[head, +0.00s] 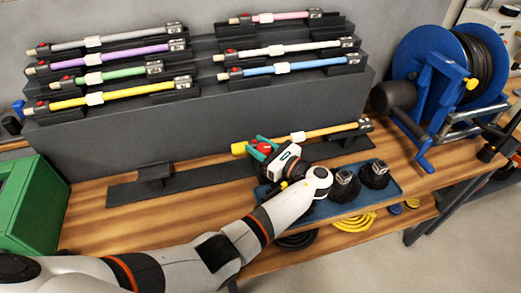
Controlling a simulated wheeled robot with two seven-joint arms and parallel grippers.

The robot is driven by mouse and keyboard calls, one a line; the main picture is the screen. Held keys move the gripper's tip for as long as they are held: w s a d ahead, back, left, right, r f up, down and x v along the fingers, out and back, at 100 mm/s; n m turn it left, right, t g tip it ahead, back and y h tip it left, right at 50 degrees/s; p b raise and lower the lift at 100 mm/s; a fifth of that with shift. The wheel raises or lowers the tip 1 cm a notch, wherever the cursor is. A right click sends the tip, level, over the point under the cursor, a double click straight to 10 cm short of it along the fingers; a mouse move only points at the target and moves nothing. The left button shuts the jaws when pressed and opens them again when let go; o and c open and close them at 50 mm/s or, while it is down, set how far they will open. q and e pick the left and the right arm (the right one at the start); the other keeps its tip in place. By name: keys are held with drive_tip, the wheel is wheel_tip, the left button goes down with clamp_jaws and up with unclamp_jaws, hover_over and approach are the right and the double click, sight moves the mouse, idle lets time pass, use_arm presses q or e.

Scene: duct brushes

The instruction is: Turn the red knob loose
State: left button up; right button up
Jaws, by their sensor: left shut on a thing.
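An orange rod (334,131) with a white collar and a yellow end lies on a low dark rack at the front of the bench. The red knob (263,148) shows near the rod's yellow left end, between green finger parts. My left gripper (263,147) reaches it from the front right and is shut on the red knob. The gripper's body hides part of the rod and knob. My right gripper is not in view.
A stepped grey rack (210,125) behind holds several coloured rods. A blue tray (345,208) with black round brushes (374,174) lies just right of my left wrist. A blue hose reel (432,80) stands at right, a green bin (30,205) at left.

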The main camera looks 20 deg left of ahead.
use_arm(q)
drive_tip(key=shift+s+n+g+y+b, duration=0.1)
drive_tip(key=shift+n+g+y+b, duration=0.4)
drive_tip(key=shift+n+g+b, duration=0.85)
drive_tip(key=shift+g+p, duration=0.45)
drive_tip(key=shift+p, duration=0.05)
drive_tip(key=shift+a, duration=0.1)
drive_tip(key=o, duration=1)
drive_tip(key=shift+c, duration=0.2)
